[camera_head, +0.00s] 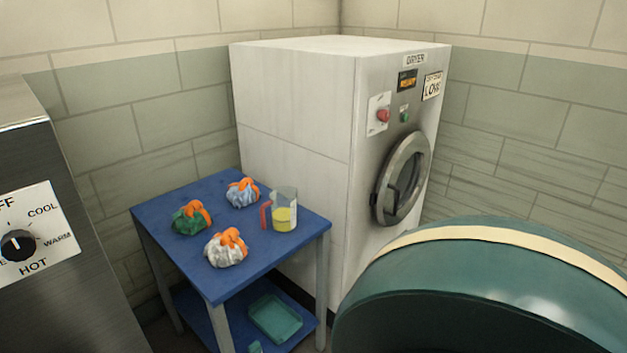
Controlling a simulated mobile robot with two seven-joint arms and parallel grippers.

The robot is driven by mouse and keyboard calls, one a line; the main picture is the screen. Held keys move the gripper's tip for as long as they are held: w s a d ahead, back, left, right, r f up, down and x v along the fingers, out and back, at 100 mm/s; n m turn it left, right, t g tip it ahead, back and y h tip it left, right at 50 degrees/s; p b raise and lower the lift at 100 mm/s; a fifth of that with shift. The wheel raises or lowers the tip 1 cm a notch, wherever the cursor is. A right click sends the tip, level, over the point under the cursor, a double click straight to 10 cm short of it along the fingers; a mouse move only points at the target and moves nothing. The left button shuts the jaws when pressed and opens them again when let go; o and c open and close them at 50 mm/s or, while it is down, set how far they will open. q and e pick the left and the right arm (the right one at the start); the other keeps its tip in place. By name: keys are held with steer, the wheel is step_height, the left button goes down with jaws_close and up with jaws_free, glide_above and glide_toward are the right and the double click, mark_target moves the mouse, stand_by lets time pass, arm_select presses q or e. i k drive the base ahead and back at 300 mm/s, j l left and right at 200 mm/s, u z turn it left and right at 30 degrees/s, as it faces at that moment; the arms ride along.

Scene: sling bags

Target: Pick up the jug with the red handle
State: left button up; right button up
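A clear jug with a red handle (284,212) stands upright on the blue table (222,279), near its right corner. Yellow liquid or a yellow layer shows in its lower part. The red handle is on its left side, facing the bags. Neither of my grippers shows in the head view.
Three sling bags with orange tops lie left of the jug: green (190,219), light blue (242,194) and white (226,250). A white dryer (297,110) stands behind the table. A teal tray (275,318) is on the lower shelf. A steel appliance (75,290) stands left; a green rounded object (480,290) fills the lower right.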

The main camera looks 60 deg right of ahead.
mark_target(278, 213)
steer(key=z, duration=1.6)
steer(key=u, duration=2)
steer(key=z, duration=2)
steer(key=l, duration=0.25)
steer(key=i+l, duration=0.15)
